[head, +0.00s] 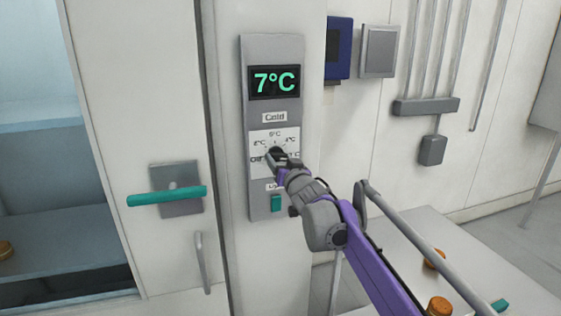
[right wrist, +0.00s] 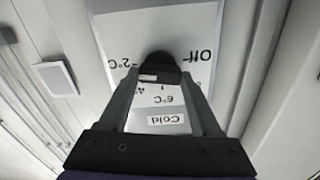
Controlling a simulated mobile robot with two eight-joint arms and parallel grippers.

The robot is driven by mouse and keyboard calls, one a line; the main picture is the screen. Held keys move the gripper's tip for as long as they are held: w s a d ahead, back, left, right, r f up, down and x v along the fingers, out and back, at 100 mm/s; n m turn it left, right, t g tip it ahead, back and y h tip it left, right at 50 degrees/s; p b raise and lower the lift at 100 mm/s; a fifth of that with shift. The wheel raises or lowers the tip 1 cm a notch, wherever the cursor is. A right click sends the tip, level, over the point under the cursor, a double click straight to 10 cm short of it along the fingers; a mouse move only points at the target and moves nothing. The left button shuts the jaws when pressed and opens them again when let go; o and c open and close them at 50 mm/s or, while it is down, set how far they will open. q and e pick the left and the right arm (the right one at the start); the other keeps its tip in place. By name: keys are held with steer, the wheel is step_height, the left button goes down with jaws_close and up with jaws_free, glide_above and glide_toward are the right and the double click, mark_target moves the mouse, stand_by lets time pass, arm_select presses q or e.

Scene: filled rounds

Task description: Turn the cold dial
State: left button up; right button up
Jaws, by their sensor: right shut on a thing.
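The cold dial (head: 274,153) is a black knob on a white scale plate in the grey control panel (head: 259,205). The "Cold" label (head: 274,117) sits above the scale, and the display (head: 274,82) above that reads 7°C in green. My right gripper (head: 283,162) is shut on the dial and hides most of it in the head view. The right wrist view shows the panel upside down, with the dial (right wrist: 160,68) between the two fingers and the marks Off, 2°C, 4 and 6°C around it. I cannot tell which mark the dial points to. My left gripper is not in view.
A teal door handle (head: 167,196) is to the left, beside open shelves (head: 40,130). A blue box (head: 338,48) and grey pipes are on the right wall. A pale table (head: 420,225) with orange-brown round things (head: 439,306) stands at lower right.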

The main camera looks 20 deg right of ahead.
steer(key=o, duration=1.4)
steer(key=s, duration=0.5)
steer(key=s+b, duration=0.1)
steer(key=s, duration=0.5)
steer(key=shift+d, duration=0.2)
steer(key=s+a+f+g+p, duration=0.1)
steer(key=s+f+g, duration=0.3)
steer(key=s+f, duration=0.6)
steer(key=s+a+f+n+g+p, duration=0.1)
steer(key=s+f+g, duration=0.3)
steer(key=s+f, duration=0.6)
steer(key=s+a+f+g+p, duration=0.1)
steer(key=s+f+g+p, duration=0.2)
steer(key=s+f, duration=0.8)
steer(key=shift+s+a+n+g+h, duration=0.15)
steer(key=shift+s+g, duration=0.25)
steer(key=shift+s, duration=0.45)
steer(key=shift+s+d+n+g+h, duration=0.15)
steer(key=shift+s+n+g, duration=0.2)
steer(key=shift+s, duration=0.5)
